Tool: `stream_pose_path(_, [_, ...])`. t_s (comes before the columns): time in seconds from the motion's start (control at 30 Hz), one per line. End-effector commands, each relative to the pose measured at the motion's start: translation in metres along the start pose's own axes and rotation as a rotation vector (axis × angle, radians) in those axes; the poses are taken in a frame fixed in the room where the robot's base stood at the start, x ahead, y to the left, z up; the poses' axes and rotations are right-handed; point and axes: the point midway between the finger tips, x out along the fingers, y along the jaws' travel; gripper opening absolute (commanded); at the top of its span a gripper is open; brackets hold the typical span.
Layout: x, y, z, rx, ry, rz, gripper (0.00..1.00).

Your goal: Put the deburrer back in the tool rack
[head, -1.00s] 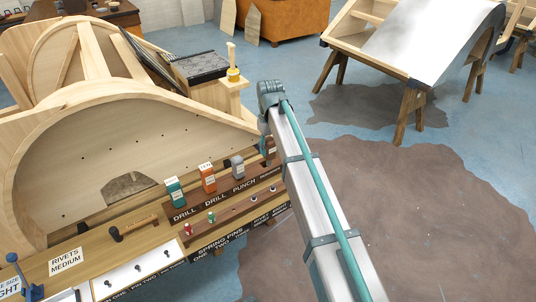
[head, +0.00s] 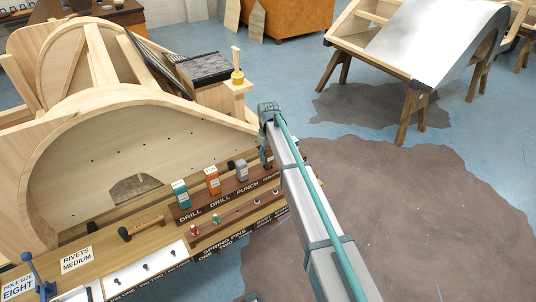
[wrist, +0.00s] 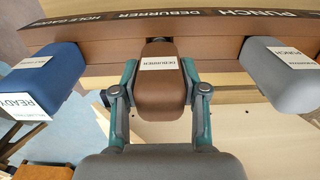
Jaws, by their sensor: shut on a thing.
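The deburrer (wrist: 160,85) is a brown block with a white "DEBURRER" label. My gripper (wrist: 160,100) is shut on it, with one teal finger on each side in the wrist view. The tool rack (wrist: 100,60) is a brown wooden strip with name labels. The deburrer is in line with the rack's "DEBURRER" label, and its far end overlaps the rack's edge in the picture. I cannot tell whether it is seated or just above. In the head view the rack (head: 228,190) shows at my gripper's left (head: 267,160), and my arm hides the rack's right part.
In the wrist view a blue tool (wrist: 45,75) stands left of the deburrer and a grey punch (wrist: 278,72) right, each with a gap. In the head view, green (head: 180,194) and orange (head: 212,181) drills stand farther left. A wooden bodyframe (head: 150,130) rises behind the rack.

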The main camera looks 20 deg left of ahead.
Motion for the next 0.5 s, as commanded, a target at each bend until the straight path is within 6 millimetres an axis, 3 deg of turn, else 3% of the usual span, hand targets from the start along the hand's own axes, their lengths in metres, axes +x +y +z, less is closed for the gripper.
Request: stream_pose_path(0.5, [0.0102,-0.0001,0.0001,0.000,0.000,0.000,0.00])
